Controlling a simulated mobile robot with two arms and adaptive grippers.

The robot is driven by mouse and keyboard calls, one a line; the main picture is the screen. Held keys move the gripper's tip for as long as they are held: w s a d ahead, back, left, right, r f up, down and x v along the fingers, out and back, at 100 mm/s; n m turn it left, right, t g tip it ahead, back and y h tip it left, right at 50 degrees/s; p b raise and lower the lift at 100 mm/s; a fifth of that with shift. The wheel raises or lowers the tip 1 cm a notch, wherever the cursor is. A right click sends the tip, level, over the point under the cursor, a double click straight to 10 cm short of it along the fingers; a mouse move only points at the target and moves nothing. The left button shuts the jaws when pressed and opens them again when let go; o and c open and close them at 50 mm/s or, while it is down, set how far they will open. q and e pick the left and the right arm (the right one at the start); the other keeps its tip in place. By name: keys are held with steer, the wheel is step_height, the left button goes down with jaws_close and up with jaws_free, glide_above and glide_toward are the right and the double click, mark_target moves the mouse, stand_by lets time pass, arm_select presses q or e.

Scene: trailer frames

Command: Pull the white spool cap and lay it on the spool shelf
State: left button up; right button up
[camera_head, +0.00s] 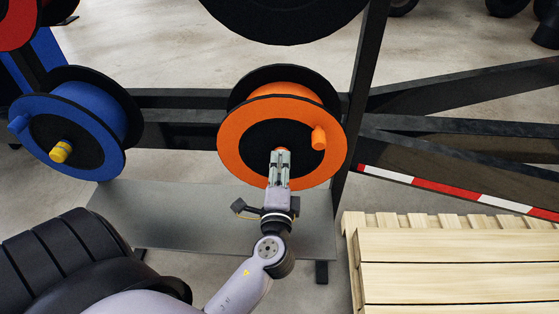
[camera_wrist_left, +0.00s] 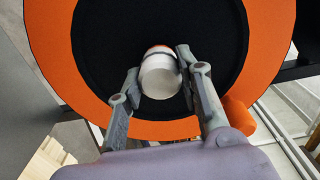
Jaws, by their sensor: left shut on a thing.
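The white spool cap (camera_wrist_left: 160,78) shows in the left wrist view at the middle of the orange spool's black hub disc. A little orange shows just behind its upper edge. My left gripper (camera_head: 280,158) is in front of the orange spool (camera_head: 232,138). In the wrist view its two fingers (camera_wrist_left: 157,72) are shut on the cap from both sides. In the head view the gripper hides the cap. I cannot tell whether the cap is still seated on the hub. A flat grey plate (camera_head: 190,215), which looks like the spool shelf, lies below the spools and is bare.
An orange handle knob (camera_head: 318,138) sticks out right of the hub; it also shows in the wrist view (camera_wrist_left: 238,114). A blue spool (camera_head: 85,160) with a yellow cap (camera_head: 61,152) hangs left. Dark frame bars and a wooden pallet (camera_head: 455,260) stand right.

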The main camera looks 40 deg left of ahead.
mark_target(280, 169)
arm_select(q)
jaws_close()
steer(key=shift+s, duration=0.1)
steer(key=shift+b+v, duration=1.25)
steer(key=shift+v, duration=1.65)
